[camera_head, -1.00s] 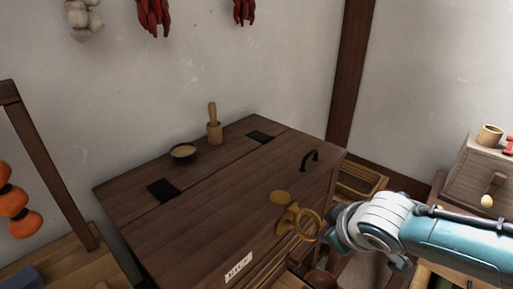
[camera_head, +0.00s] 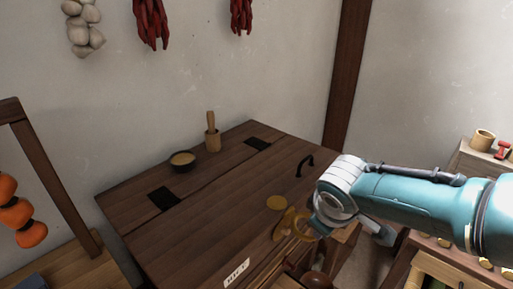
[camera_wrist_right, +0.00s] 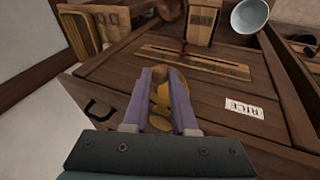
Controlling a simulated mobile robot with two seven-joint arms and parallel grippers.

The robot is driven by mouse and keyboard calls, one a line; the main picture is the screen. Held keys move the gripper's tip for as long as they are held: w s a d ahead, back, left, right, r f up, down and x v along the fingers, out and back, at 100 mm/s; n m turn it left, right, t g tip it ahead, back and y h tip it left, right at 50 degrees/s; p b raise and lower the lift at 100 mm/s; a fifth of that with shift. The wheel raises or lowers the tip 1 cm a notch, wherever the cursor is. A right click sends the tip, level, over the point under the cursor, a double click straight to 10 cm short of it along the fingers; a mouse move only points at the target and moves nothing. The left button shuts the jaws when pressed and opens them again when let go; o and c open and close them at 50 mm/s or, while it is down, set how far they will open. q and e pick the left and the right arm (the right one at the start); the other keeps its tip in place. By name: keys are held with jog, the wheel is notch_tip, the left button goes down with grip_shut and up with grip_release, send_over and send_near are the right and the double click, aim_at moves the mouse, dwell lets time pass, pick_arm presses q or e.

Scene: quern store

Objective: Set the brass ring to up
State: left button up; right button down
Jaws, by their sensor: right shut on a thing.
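How far the ring is turned is hard to tell behind the gripper. My left gripper is not in view.
A cabinet (camera_head: 480,160) stands at right.

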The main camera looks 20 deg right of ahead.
jog(key=shift+w+a+r, duration=0.2)
jog(key=shift+w+r, duration=0.05)
jog(key=shift+w, duration=0.15)
dwell(0.4)
jog(key=c, duration=1)
grip_release()
jog(key=shift+w, duration=0.1)
jog(key=shift+c, duration=0.2)
jog(key=shift+o, duration=1.6)
jog(key=shift+s+d, duration=0.1)
jog(key=shift+s, duration=0.1)
jog(key=p+v, duration=0.5)
jog(key=v, duration=0.4)
jog(key=shift+s+r+p, duration=0.2)
jog(key=shift+r+p, duration=0.1)
jog(key=shift+r, duration=0.05)
